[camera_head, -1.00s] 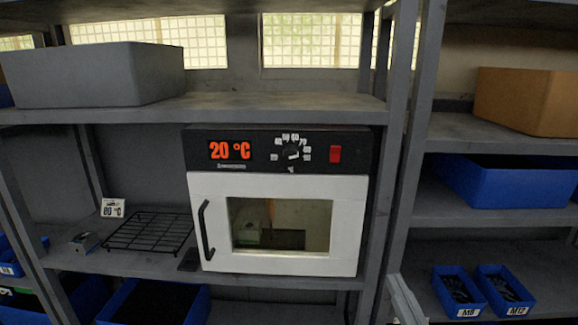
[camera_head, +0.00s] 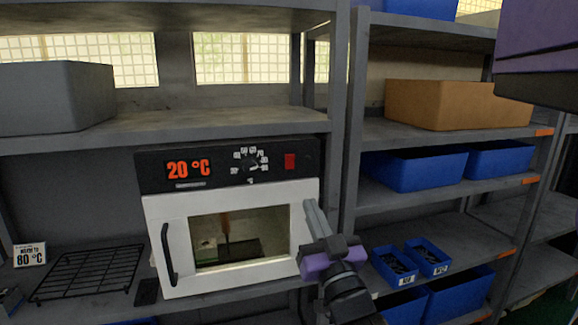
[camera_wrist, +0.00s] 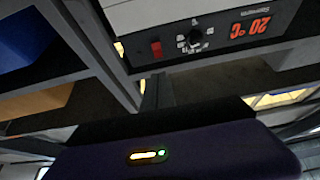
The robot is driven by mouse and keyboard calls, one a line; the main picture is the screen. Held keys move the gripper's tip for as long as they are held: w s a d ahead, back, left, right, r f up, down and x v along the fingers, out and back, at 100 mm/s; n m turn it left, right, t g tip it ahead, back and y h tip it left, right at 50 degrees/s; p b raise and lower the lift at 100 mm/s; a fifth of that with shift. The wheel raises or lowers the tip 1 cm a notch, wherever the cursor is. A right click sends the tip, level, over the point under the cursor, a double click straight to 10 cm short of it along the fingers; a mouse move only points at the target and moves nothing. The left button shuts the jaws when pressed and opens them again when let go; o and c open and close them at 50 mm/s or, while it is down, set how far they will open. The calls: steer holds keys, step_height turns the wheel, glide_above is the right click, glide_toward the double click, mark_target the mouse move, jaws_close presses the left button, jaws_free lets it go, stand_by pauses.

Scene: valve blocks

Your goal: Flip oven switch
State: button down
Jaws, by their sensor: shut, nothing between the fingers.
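The oven (camera_head: 156,215) is white with a black control panel (camera_head: 215,182), and it stands on the middle shelf. Its red switch (camera_head: 290,161) is at the panel's right end, and it also shows upside down in the wrist view (camera_wrist: 156,49). A dial (camera_head: 252,168) is left of the switch. The display (camera_head: 188,168) reads 20 °C. The oven door is closed. My gripper (camera_head: 310,204) is shut and empty. It points up in front of the oven's right edge, below and a little right of the switch, apart from it.
A shelf post (camera_head: 346,130) rises just right of the oven. A wire rack (camera_head: 88,277) and an 80 °C card (camera_head: 30,255) are at the left. Blue bins (camera_head: 410,172) and a brown box (camera_head: 455,105) sit on the right shelves. Space before the panel is clear.

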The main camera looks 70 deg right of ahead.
steer(key=p, duration=0.7)
glide_toward(290, 156)
steer(key=shift+x, duration=3.45)
